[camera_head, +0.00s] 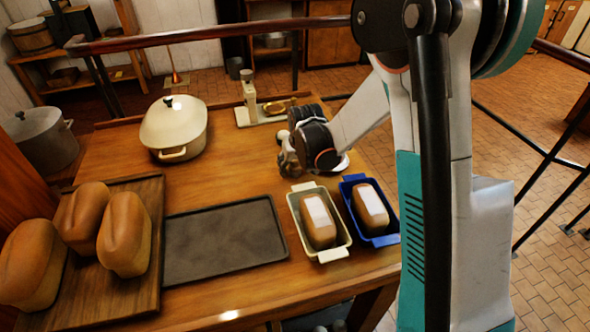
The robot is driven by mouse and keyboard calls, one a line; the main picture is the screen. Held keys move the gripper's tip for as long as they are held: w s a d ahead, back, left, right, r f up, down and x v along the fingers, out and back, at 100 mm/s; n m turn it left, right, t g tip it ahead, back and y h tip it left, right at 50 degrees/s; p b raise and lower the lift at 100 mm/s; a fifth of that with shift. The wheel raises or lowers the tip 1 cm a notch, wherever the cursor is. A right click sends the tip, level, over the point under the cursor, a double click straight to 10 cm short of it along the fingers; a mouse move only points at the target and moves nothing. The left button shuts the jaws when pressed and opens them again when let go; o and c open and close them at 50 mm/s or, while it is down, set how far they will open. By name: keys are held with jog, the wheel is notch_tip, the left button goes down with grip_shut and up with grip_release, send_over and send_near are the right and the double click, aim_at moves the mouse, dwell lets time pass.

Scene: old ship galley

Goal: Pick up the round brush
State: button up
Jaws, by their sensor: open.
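I cannot make out a round brush for certain in the head view. My gripper (288,163) is over the back right part of the wooden table (225,185), behind two loaf pans. It is small and dark here, and my wrist hides part of it. The jaws are open, and I see nothing held between them. A pale rounded edge (343,165) shows beside my wrist, but I cannot tell what it belongs to. My arm and wrist hide some of the table there.
A cream pan (344,242) and a blue pan (394,238) hold loaves. A dark tray (225,240) lies left of them, then a board (147,290) with bread. A lidded pot (174,125) and scale (243,118) stand behind. A rail (200,34) runs beyond.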

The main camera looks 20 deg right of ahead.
jog(key=c, duration=1.2)
jog(key=shift+o, duration=0.2)
jog(key=shift+r, duration=0.15)
notch_tip(320, 180, up, 20)
jog(key=p, duration=0.6)
jog(key=shift+o, duration=0.9)
